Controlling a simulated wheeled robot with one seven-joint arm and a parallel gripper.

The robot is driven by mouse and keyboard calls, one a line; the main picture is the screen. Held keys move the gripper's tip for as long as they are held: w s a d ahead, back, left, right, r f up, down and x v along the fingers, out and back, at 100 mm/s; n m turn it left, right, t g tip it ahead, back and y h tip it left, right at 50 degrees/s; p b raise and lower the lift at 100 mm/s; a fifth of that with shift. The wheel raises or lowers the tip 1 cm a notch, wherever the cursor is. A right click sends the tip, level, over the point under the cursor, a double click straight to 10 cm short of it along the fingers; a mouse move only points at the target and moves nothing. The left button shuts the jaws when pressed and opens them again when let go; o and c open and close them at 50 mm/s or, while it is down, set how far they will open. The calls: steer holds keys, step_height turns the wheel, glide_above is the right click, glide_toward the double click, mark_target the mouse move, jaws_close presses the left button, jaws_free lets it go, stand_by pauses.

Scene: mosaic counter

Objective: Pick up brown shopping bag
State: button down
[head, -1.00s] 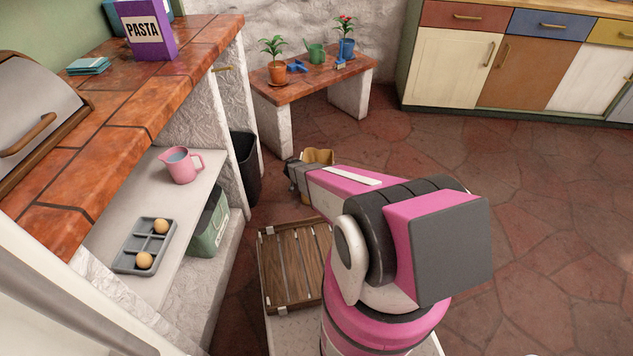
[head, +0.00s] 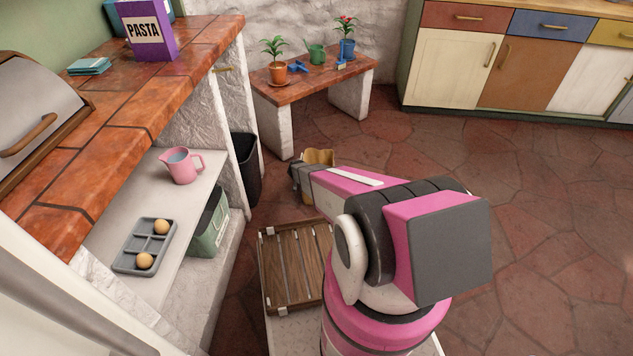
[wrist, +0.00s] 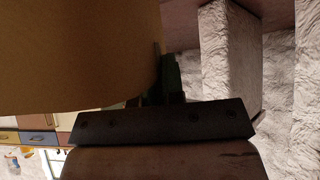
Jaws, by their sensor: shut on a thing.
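The brown shopping bag (head: 318,157) shows in the head view just beyond the end of my arm, mostly hidden behind it. In the wrist view the bag (wrist: 75,55) fills the upper left as a plain brown surface. My gripper (head: 294,172) is at the bag's near side in the head view. In the wrist view my gripper (wrist: 165,85) is shut at the bag's right edge, holding it. The fingertips are partly hidden by the bag. How high the bag is above the floor cannot be told.
A wooden slatted crate (head: 290,268) is below my arm. A dark bin (head: 245,168) stands left of the bag by the counter. A low tiled bench (head: 318,82) with potted plants is behind. The tiled floor (head: 520,200) to the right is clear.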

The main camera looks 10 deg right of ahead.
steer(key=r, duration=0.4)
steer(key=shift+s+a+r, duration=0.1)
steer(key=shift+s+r, duration=0.1)
steer(key=shift+r, duration=0.2)
steer(key=s+a+r, duration=0.6)
steer(key=s+a, duration=0.1)
steer(key=a, duration=0.2)
steer(key=shift+r, duration=0.15)
steer(key=shift+d, duration=0.1)
